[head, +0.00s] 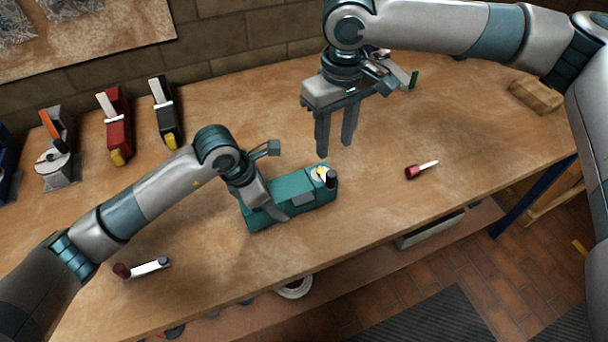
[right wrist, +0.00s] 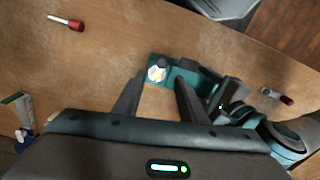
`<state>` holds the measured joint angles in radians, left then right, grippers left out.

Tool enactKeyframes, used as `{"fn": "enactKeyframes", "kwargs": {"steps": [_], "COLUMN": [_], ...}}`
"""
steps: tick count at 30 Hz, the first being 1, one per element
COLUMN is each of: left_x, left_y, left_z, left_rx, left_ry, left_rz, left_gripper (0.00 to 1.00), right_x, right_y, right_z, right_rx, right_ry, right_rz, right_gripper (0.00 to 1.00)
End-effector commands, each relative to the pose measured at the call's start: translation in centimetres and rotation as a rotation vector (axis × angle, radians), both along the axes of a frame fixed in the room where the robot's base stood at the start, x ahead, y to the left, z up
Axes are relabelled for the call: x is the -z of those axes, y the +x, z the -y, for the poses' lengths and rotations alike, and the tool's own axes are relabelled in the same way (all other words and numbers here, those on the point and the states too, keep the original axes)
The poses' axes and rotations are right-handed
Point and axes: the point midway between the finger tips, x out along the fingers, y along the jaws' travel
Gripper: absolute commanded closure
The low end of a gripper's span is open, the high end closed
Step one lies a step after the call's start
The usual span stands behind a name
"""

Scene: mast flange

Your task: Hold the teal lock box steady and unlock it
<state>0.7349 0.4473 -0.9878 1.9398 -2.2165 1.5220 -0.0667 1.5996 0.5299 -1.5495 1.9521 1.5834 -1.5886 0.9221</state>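The teal lock box (head: 318,192) sits on the wooden bench. A pale yellow round lock face (head: 321,172) and a black knob (head: 331,179) are at its right end. The lock face also shows in the right wrist view (right wrist: 157,73). My left gripper (head: 277,207) is down across the box's left part and appears closed on its body; its far finger is hidden. My right gripper (head: 335,152) points down above and behind the lock end, fingers apart, nothing between them. A red-handled tool with a pale shaft (head: 412,172) lies on the bench to the right.
Another dark-red-handled piece with a pale bar (head: 143,269) lies at the front left. Red (head: 116,125) and black (head: 166,113) tape dispensers stand at the back left. A wooden block (head: 535,95) is at the far right. The bench around the box is mostly clear.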

Motion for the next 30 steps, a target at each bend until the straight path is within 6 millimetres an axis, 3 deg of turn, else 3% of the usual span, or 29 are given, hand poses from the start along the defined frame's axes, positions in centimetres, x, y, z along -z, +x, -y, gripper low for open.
{"fn": "enactKeyframes", "kwargs": {"steps": [8, 18, 30], "left_x": [0.0, -0.1, -0.1], "left_y": [0.0, 0.0, 0.0], "left_z": [0.0, 0.0, 0.0], "left_rx": [-0.001, -0.001, 0.000], "left_ry": [-0.001, -0.001, -0.001], "left_rz": [0.001, 0.001, 0.001], "left_gripper": [0.80, 0.80, 0.80], "right_x": [3.4, 8.2, 10.7], "right_y": [2.4, 6.6, 9.5], "right_z": [0.1, 0.5, 1.5], "right_rx": [-0.206, -0.610, -1.044], "right_ry": [-0.002, -0.091, -0.375], "right_rz": [0.131, 0.413, 0.719], "right_gripper": [0.62, 0.62, 0.62]}}
